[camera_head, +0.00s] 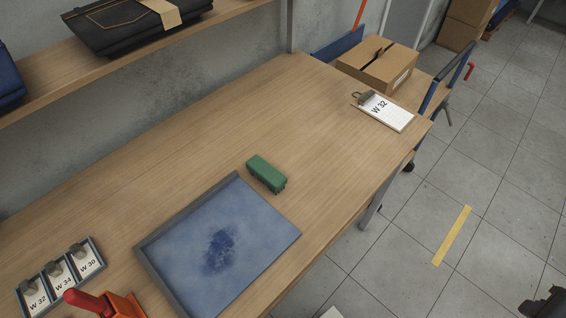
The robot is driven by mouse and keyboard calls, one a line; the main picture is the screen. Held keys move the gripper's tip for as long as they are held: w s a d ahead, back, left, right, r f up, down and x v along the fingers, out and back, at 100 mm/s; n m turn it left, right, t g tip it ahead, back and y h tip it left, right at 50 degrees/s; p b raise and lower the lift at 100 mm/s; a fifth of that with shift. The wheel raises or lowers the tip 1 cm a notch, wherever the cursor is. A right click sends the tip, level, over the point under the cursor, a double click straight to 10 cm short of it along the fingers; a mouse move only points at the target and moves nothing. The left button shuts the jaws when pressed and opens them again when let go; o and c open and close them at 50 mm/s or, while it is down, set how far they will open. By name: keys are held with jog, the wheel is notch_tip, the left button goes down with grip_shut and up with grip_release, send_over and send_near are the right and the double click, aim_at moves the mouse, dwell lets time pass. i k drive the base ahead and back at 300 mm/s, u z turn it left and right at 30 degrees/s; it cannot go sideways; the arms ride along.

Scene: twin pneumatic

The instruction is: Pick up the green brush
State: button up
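The green brush (266,173) is a small block-shaped thing lying on the wooden table (190,165). It lies just past the upper right corner of a blue pad in a grey frame (222,250), apart from it or nearly touching. I cannot make out my gripper in this view. A dark part (545,304) is cut off at the lower right corner, and I cannot tell what it is.
A clipboard (388,112) lies at the table's far right end. Labelled tags in a holder (62,277) and an orange thing with a red handle (105,303) are at the lower left. A shelf (60,72) with a black case overhangs the back. A cardboard box (375,68) stands beyond.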

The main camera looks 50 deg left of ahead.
aim_at(275, 182)
jog(key=i, duration=0.95)
jog(key=u, duration=3.25)
jog(key=i, duration=0.3)
jog(key=z, duration=0.1)
